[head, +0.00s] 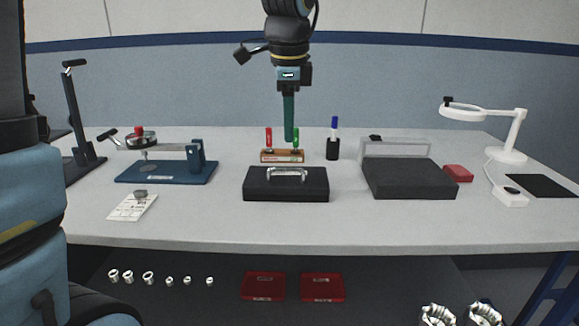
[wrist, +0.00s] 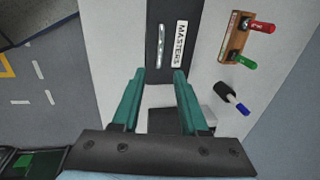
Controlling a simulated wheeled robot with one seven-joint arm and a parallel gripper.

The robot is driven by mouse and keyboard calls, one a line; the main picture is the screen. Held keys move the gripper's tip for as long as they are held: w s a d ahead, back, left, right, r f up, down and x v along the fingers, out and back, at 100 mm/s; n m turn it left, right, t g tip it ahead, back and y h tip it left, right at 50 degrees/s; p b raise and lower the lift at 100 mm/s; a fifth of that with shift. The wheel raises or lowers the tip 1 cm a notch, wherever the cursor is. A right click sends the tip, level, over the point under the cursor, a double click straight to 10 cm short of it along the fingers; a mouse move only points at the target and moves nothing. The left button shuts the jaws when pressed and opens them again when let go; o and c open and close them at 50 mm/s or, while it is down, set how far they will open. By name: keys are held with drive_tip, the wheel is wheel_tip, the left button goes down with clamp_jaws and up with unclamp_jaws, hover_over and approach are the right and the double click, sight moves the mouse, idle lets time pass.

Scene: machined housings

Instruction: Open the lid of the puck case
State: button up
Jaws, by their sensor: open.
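The puck case, which I take to be the black box (head: 286,190) with a silver handle, stands near the middle of the table. Its lid is shut. In the wrist view the dark case (wrist: 152,70) lies beyond my fingertips, with its handle (wrist: 161,45) and a white "MASTERS" label on it. My gripper (head: 289,138) hangs above and behind the case in the head view, fingers pointing down. In the wrist view its two teal fingers (wrist: 159,75) are apart with nothing between them. The gripper touches nothing.
A wooden block (head: 283,156) with red and green markers and a black cup (head: 332,149) with a blue marker stand behind the case. A dark slab (head: 410,180) is at right, a blue fixture (head: 166,173) at left. Bare table lies in front of the case.

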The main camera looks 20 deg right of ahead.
sight(289, 170)
drive_tip(key=f, duration=0.3)
drive_tip(key=w+f, duration=0.1)
drive_tip(key=f, duration=0.5)
drive_tip(key=shift+w+d, duration=0.35)
clamp_jaws()
idle(0.9)
